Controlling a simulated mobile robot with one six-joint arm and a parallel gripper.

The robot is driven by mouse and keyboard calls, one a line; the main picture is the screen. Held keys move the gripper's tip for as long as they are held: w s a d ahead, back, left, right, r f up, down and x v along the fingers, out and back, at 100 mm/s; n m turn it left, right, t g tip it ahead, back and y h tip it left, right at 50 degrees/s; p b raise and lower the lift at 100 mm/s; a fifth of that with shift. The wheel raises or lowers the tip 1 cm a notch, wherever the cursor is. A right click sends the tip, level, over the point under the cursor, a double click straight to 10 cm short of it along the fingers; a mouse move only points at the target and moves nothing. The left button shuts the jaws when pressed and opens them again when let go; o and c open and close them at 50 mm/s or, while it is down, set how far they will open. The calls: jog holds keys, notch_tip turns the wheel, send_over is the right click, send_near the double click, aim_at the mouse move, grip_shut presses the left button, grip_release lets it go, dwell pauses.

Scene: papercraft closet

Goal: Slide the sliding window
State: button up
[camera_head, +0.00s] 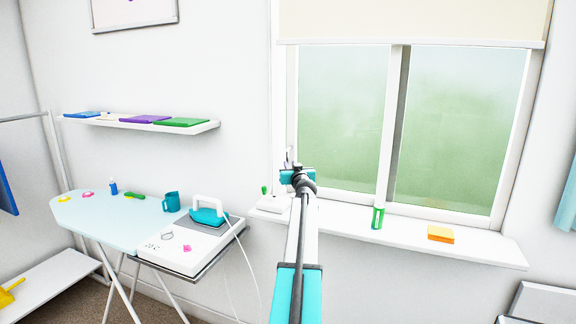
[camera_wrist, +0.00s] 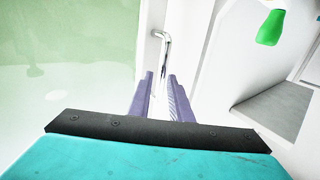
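The sliding window (camera_head: 392,125) has two pale green panes in a white frame, with a grey upright between them. A slim metal handle (camera_wrist: 163,38) stands on the white frame beside the pane in the wrist view. My gripper (camera_head: 289,163) is at the window's left edge in the head view, where my arm partly covers the frame. In the wrist view my gripper (camera_wrist: 161,76) has two purple-grey fingers apart, with the handle just ahead of and in line with the gap. I cannot tell whether they touch it.
The sill (camera_head: 470,247) holds a green container (camera_head: 378,217) and an orange block (camera_head: 440,234). A white roller blind (camera_head: 410,22) hangs above. An ironing board (camera_head: 110,218) with an iron (camera_head: 209,214) and a shelf (camera_head: 150,124) are on the left.

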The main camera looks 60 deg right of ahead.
jog(key=b+v, duration=0.2)
jog(key=v, duration=0.7)
jog(key=shift+s+a, duration=0.3)
